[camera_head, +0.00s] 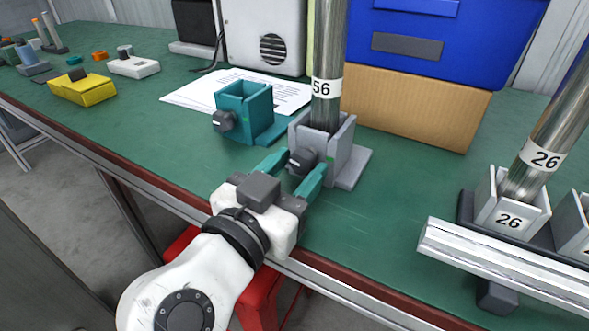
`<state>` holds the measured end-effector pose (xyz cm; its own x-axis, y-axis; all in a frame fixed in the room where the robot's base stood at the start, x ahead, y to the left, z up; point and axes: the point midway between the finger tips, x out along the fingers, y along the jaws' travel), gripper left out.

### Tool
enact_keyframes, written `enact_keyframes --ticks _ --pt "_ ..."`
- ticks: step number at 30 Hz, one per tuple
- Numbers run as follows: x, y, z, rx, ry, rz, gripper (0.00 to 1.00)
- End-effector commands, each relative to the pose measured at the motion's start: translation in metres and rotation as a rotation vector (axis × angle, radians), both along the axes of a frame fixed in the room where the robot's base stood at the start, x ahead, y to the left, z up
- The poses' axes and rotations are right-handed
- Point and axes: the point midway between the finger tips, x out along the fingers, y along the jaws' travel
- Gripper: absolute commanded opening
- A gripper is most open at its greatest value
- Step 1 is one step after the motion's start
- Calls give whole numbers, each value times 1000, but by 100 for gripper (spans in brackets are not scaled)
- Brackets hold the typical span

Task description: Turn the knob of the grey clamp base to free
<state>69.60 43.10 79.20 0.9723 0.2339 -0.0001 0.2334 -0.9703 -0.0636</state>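The grey clamp base (340,150) stands on the green bench. A metal post labelled 56 (326,60) stands upright in its slot. Its dark knob (302,160) is on the near left side and has a light pointer mark, whose setting I cannot read. My gripper (303,164) reaches in from the lower left, its two teal fingers spread on either side of the knob. The fingers look apart; whether either touches the knob is hard to tell.
A teal clamp base (243,105) with its own knob stands close to the left. A metal rail (500,262) and a holder labelled 26 (510,218) are at right. A cardboard box (420,108) and blue bin (440,45) stand behind. The bench's front edge runs beneath my arm.

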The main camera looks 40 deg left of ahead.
Motion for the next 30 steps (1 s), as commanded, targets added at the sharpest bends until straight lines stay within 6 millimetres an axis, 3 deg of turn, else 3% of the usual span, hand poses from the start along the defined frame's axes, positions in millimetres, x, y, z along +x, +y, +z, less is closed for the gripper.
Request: enact_keyframes --ticks 12,24,30 --pt "0 0 0 0 0 0 10" --pt "1 -1 3 -235 -55 -3 10" --pt "0 0 0 -271 -65 0 10"
